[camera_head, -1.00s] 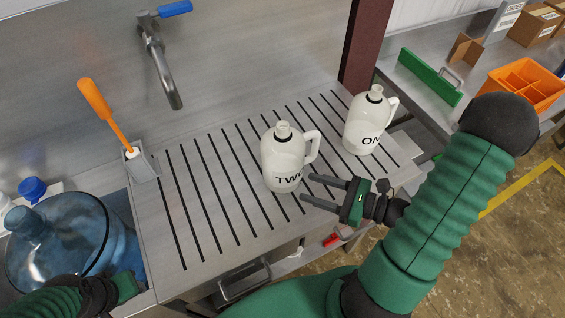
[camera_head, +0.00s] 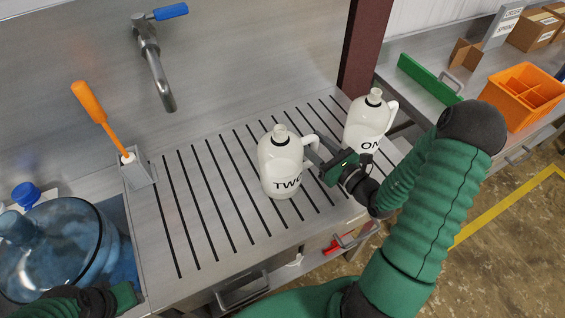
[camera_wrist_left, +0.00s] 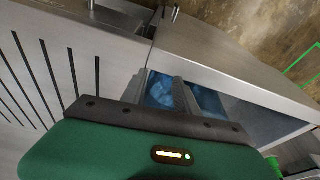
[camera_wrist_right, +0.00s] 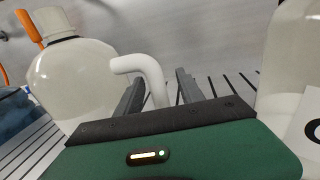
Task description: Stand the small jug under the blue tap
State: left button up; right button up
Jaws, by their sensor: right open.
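Two cream jugs stand upright on the grooved steel drainboard (camera_head: 215,235). The jug marked TWO (camera_head: 279,165) is in the middle, with its handle to the right; the jug marked ON, its last letter cut off by my gripper (camera_head: 365,122), stands to its right. Both look much alike in size. The blue-handled tap (camera_head: 155,75) hangs from the back wall, left of both jugs. My right gripper (camera_head: 318,150) is open at the handle of jug TWO; in the right wrist view the handle (camera_wrist_right: 150,78) shows between its fingers.
A big blue water bottle (camera_head: 50,250) sits in the basin at the left. An orange-handled brush (camera_head: 100,112) stands in a steel holder (camera_head: 138,172). A side bench at the right holds an orange crate (camera_head: 522,97). The drainboard left of jug TWO is clear.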

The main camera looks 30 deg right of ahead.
jog(key=shift+w+a+f, duration=0.1)
jog(key=shift+w, duration=1.15)
jog(key=shift+s+a, duration=0.1)
jog(key=shift+a, duration=0.05)
jog(key=shift+c, duration=2.2)
grip_shut()
